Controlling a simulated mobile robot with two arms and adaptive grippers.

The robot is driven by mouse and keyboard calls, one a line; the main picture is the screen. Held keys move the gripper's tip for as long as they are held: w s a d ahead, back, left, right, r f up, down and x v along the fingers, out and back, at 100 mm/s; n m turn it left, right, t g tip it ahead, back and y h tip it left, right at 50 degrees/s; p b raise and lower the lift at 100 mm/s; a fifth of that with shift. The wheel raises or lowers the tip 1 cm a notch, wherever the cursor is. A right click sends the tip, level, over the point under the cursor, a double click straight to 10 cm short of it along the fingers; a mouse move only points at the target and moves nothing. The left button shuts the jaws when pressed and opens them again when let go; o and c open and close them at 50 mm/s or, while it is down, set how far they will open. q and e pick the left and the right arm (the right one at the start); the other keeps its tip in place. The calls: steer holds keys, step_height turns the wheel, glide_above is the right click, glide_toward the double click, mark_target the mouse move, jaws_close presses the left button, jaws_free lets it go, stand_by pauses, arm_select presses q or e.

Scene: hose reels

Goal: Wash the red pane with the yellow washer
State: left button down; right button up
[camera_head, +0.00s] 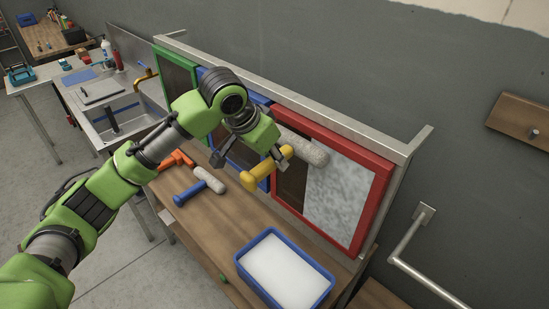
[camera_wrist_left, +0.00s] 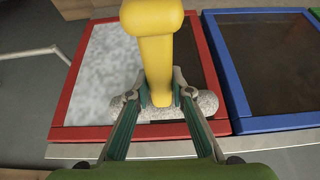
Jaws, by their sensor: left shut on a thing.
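The red pane (camera_head: 342,190) stands upright in its red frame on the rack. Its right part is covered with whitish, mottled foam, and a dark brown strip (camera_head: 291,184) is bare at its left. My left gripper (camera_head: 266,160) is shut on the handle of the yellow washer (camera_head: 261,174). The washer's fluffy grey head (camera_head: 303,147) is over the pane's upper part; I cannot tell if it touches. In the left wrist view, the yellow handle (camera_wrist_left: 156,62) sits between the fingers and hides part of the red pane (camera_wrist_left: 104,68). My right gripper is not in view.
A blue tray (camera_head: 243,268) with white contents stands on the wooden bench below. A blue washer (camera_head: 189,194) and an orange one (camera_head: 176,160) lie left of it. Blue (camera_head: 257,100) and green (camera_head: 163,52) frames stand beside the red one. A metal rail (camera_head: 412,236) sticks out at right.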

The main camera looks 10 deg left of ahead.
arm_select(q)
step_height(320, 180, down, 27)
steer(key=b, duration=0.4)
steer(key=shift+f, duration=0.2)
stand_by(3.2)
steer(key=shift+w+d, duration=0.1)
steer(key=s+a+p, duration=0.4)
steer(key=s, duration=0.2)
stand_by(0.4)
steer(key=shift+d, duration=0.15)
stand_by(0.7)
